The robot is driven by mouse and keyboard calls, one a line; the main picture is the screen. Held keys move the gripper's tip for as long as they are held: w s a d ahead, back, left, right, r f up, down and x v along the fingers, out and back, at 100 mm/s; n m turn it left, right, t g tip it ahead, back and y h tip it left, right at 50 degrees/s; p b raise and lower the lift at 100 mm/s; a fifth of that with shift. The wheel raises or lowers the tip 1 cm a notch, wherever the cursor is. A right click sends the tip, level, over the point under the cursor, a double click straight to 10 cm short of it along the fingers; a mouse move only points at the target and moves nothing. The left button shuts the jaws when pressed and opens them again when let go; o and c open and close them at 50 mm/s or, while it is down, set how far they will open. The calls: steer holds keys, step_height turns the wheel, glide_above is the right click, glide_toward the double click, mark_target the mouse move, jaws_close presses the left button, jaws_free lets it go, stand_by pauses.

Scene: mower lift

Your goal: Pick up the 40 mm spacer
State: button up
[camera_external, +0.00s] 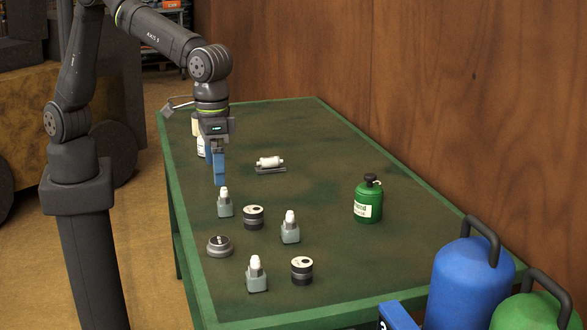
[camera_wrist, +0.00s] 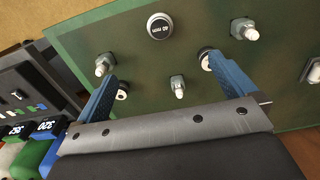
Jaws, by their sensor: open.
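The 40 mm spacer is a low dark disc with a grey top (camera_external: 220,246). It lies flat on the green table near its left edge in the external view. In the wrist view the spacer (camera_wrist: 160,26) is at the top middle, its "40 mm" lettering upside down. My gripper (camera_external: 220,183) hangs above the table, fingers down, behind the spacer and apart from it. In the wrist view its two blue fingers (camera_wrist: 161,72) are spread wide, with nothing held between them.
Grey white-tipped pieces (camera_external: 290,229) (camera_external: 225,203) (camera_external: 256,276) and black cylinders with white tops (camera_external: 253,217) (camera_external: 302,270) stand around the spacer. A green canister (camera_external: 368,200) stands right. A white roller (camera_external: 269,162) lies farther back. Blue and green tanks (camera_external: 468,285) fill the front right.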

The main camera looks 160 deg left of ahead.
mark_target(220, 240)
stand_by(0.3)
steer(key=c, duration=0.5)
steer(key=shift+o, duration=0.2)
step_height(220, 240, down, 18)
steer(key=shift+a+f+m+h, duration=0.15)
steer(key=shift+m+h, duration=0.55)
steer(key=shift+m, duration=0.4)
